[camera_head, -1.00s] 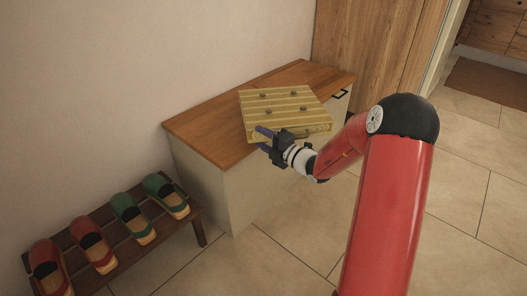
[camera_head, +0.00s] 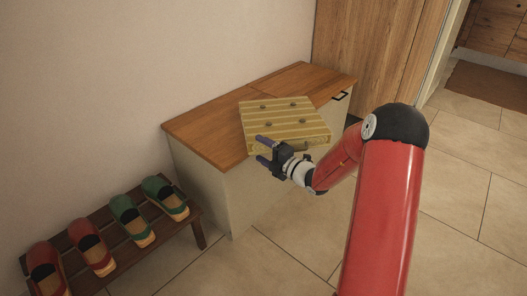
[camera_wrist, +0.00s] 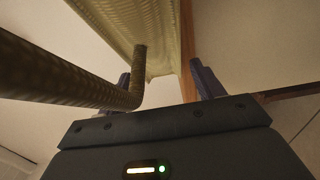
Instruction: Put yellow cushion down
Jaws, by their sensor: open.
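The yellow striped cushion (camera_head: 284,122) with several buttons lies flat on the wooden top of the cabinet (camera_head: 205,133), its near right part reaching the front edge. My gripper (camera_head: 262,150) is open and empty, apart from the cushion, just in front of its near left corner.
A slatted wooden rack (camera_head: 197,222) at lower left holds red clogs (camera_head: 90,247) and green clogs (camera_head: 133,220). A tall wooden panel (camera_head: 375,50) stands behind the cabinet. The tiled floor (camera_head: 300,235) in front is clear.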

